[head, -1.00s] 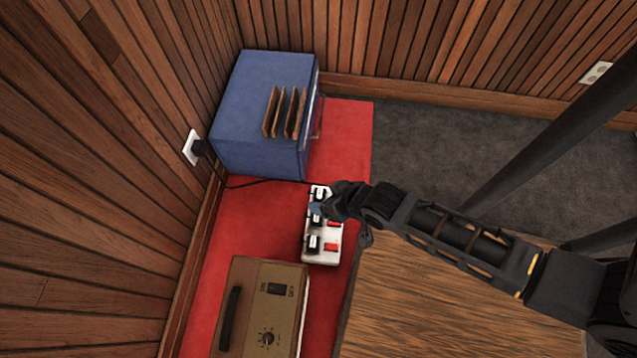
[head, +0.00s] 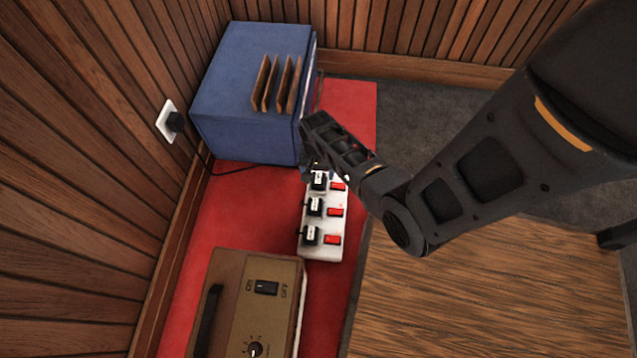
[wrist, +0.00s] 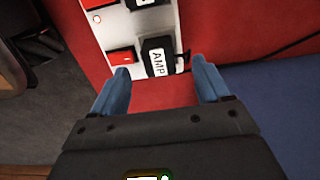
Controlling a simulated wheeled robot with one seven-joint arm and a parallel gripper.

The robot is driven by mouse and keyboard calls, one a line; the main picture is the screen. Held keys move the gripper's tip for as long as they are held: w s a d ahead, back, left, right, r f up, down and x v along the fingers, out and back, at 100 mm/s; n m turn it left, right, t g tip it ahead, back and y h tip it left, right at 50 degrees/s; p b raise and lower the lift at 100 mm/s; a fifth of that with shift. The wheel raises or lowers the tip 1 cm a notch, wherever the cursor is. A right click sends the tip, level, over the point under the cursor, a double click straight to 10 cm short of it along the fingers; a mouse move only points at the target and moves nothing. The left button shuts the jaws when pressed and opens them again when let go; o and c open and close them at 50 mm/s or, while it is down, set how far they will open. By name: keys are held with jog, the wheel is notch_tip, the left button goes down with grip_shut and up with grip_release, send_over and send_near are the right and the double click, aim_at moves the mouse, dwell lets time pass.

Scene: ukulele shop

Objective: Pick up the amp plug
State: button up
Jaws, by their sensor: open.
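The amp plug (wrist: 157,56) is a black block with a white "AMP" label, seated at the end of a white power strip (wrist: 160,19) in the wrist view. In the head view it is the far plug (head: 319,181) of the strip, nearest the blue box. My gripper (wrist: 159,69) is open and empty, its blue fingers reaching toward the plug, their tips on either side of its near end. I cannot tell their height above it. In the head view my gripper (head: 317,168) hangs over the strip's far end, its fingertips mostly hidden.
Two more black plugs (head: 314,206) (head: 311,235) sit in the strip beside red switches (head: 333,212). A blue box (head: 250,95) stands behind, a tan amplifier (head: 235,290) in front, on red carpet (head: 230,210). A wooden surface (head: 480,290) lies right. A wall outlet (head: 165,120) holds a plug.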

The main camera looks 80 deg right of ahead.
aim_at(318, 178)
jog(key=f+b, duration=0.1)
jog(key=f, duration=0.1)
jog(key=f+b, duration=0.3)
jog(key=shift+s+d+f, duration=0.1)
jog(key=shift+d+f, duration=0.25)
jog(key=shift+r, duration=0.1)
jog(key=shift+c, duration=0.3)
jog(key=c, duration=0.8)
